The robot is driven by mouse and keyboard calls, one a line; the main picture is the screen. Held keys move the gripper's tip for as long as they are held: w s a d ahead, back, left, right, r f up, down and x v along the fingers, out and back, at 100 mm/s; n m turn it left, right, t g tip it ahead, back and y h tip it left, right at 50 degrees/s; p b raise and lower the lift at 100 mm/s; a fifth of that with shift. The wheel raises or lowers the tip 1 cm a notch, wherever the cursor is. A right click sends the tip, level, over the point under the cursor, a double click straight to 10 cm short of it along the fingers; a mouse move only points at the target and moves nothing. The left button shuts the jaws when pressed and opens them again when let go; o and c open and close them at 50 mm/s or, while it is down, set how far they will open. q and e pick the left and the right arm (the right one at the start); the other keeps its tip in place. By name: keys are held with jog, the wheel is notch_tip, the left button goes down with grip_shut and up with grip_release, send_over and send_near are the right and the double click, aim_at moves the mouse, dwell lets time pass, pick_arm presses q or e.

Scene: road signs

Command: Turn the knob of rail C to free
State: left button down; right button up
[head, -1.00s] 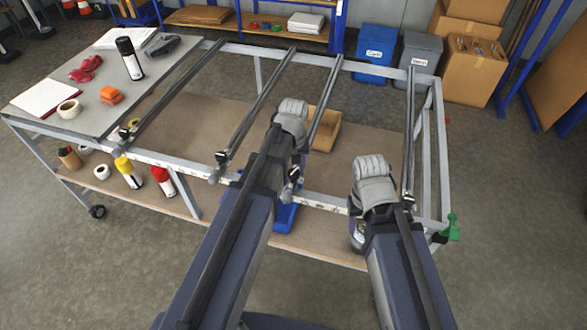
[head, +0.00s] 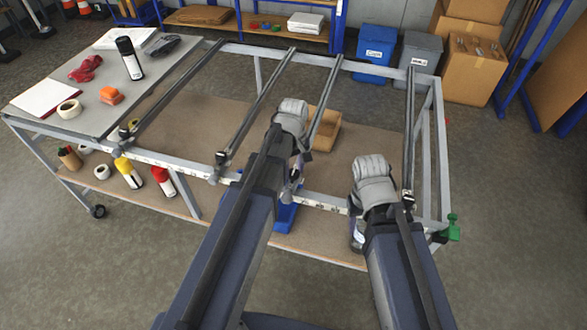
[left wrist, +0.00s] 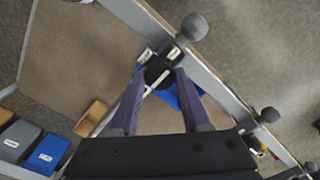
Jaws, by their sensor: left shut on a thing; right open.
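Several metal rails cross the open frame, each with a dark clamp and ball handle at its near end. My left gripper (head: 292,182) is at the near end of the third rail (head: 325,105) from the left. In the left wrist view, its two purple fingers (left wrist: 160,78) stand either side of a black round knob (left wrist: 154,71) with a pale diagonal line, and are shut on it. A grey ball handle (left wrist: 192,27) is just beyond. The small labels are unreadable. My right gripper (head: 356,228) is open, low by the front bar and partly hidden by its wrist.
The grey table top (head: 60,100) at left carries tape, gloves and a black spray can (head: 129,58). Cans and a cardboard box (head: 325,130) stand on the lower shelf. A green clamp (head: 453,228) sits at the frame's right corner. Bins stand behind.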

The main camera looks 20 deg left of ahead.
aim_at(293, 172)
pick_arm(q)
jog(key=shift+c, duration=1.8)
grip_release()
notch_tip(293, 172, up, 8)
jog(key=p, duration=0.8)
jog(key=shift+f, duration=0.1)
